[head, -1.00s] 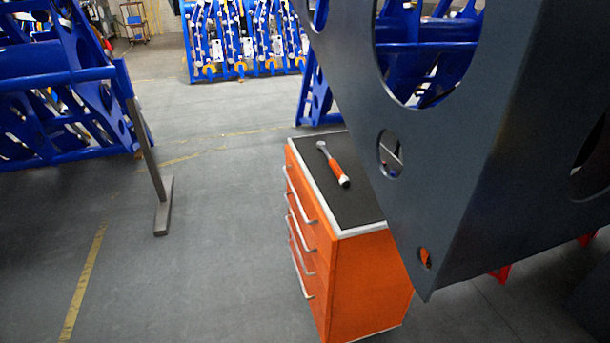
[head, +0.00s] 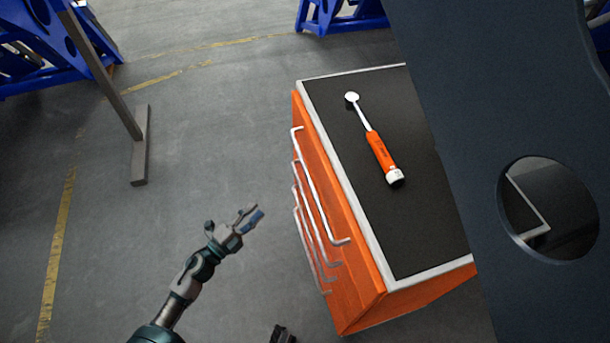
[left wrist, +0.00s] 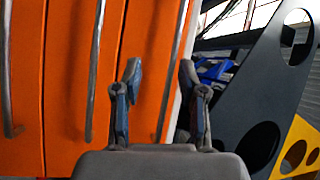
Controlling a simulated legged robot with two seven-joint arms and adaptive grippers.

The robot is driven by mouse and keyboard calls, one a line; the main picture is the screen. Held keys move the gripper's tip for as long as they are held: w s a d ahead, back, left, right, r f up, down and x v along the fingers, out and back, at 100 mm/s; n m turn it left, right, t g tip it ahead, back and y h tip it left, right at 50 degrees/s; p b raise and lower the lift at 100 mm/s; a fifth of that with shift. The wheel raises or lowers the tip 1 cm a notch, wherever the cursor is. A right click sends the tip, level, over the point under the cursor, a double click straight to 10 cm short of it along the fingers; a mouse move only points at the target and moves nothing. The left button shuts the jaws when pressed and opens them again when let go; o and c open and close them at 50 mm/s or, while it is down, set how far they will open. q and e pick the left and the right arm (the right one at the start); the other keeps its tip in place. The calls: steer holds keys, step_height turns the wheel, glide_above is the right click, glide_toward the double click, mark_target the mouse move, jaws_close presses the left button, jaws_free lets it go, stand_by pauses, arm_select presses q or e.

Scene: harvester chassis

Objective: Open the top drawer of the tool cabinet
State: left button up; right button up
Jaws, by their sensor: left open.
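The orange tool cabinet (head: 400,297) has a dark top and several drawers with silver bar handles on its left face. The drawers look shut. The top drawer's handle (head: 319,192) is the uppermost bar. My left gripper (head: 254,217) is open and empty, left of the handles and apart from them. In the left wrist view the open fingers (left wrist: 160,75) point at the orange drawer fronts, and the top handle (left wrist: 176,70) appears between them, beyond the fingertips. A dark piece at the head view's bottom edge may be my right gripper (head: 282,335); its fingers cannot be made out.
An orange-handled ratchet (head: 380,155) lies on the cabinet top. A large dark plate with round holes (head: 455,120) covers the right side. A grey post with a foot (head: 139,150) and blue frames (head: 340,15) stand behind.

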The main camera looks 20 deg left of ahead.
arm_select(q)
steer(key=d+r+m+g+h, duration=0.1)
steer(key=d+r+m+h, duration=0.2)
steer(key=d+r+m, duration=0.15)
steer(key=p, duration=0.2)
glide_toward(305, 172)
steer(key=f+x, duration=0.1)
steer(key=x, duration=0.4)
steer(key=shift+n, duration=0.35)
steer(key=x, duration=0.3)
steer(key=d+x, duration=0.1)
steer(key=x, duration=0.1)
steer(key=shift+d+r, duration=0.15)
steer(key=shift+a, duration=0.55)
jaws_close()
arm_select(e)
step_height(305, 172, down, 4)
steer(key=shift+w+a+r, duration=0.1)
steer(key=shift+a, duration=0.05)
arm_select(q)
steer(key=shift+s+d, duration=0.1)
steer(key=shift+d, duration=0.05)
